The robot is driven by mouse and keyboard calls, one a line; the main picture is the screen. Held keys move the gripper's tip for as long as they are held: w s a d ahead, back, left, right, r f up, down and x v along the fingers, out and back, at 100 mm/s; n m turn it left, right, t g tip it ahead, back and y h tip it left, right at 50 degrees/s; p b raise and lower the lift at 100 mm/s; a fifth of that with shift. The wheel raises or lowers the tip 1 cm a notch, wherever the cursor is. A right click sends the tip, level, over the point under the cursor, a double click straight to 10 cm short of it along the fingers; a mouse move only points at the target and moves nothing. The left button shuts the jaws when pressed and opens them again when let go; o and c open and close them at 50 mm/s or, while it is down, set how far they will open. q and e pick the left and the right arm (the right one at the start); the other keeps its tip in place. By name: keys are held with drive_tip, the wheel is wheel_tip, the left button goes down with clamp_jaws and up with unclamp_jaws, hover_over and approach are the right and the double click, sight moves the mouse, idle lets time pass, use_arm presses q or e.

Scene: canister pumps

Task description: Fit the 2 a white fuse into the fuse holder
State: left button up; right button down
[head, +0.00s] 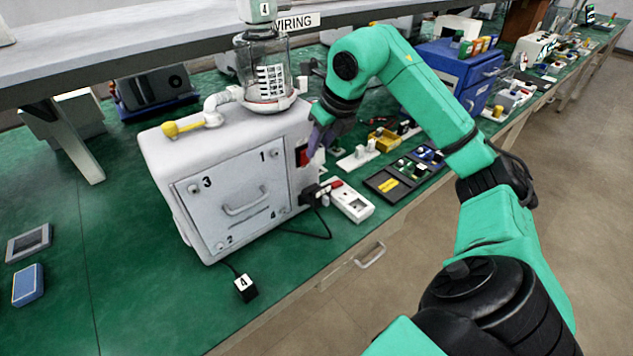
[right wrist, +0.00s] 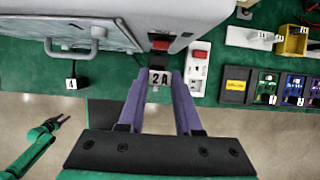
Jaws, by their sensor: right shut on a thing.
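The white fuse marked 2A (right wrist: 159,78) sits between the purple fingertips of my right gripper (right wrist: 159,84), which is shut on it. In the head view my right gripper (head: 318,137) is beside the right side of the white pump housing (head: 160,150), near a red part (head: 302,156). In the right wrist view this red part (right wrist: 160,44) is just beyond the fuse. A dark recess borders it, but I cannot tell if this is the fuse holder. In the head view the fuse is hidden. My left gripper (right wrist: 62,121) looks open and empty, at the lower left of the right wrist view.
A dark tray of parts (head: 385,184) and blue box (head: 450,70) stand right. A shelf overhangs behind.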

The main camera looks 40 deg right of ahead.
sight(320, 161)
drive_tip(key=f, duration=0.6)
drive_tip(key=shift+w+b, duration=0.3)
wheel_tip(320, 161, down, 5)
drive_tip(key=shift+r, duration=0.1)
use_arm(q)
drive_tip(key=shift+w+f, duration=0.55)
drive_tip(key=shift+w, duration=0.15)
use_arm(e)
drive_tip(key=shift+w+f, duration=0.1)
drive_tip(key=shift+f, duration=0.15)
drive_tip(key=shift+f, duration=0.15)
use_arm(q)
drive_tip(key=shift+s+f, duration=0.1)
drive_tip(key=shift+s, duration=0.1)
use_arm(e)
drive_tip(key=c, duration=0.6)
unclamp_jaws()
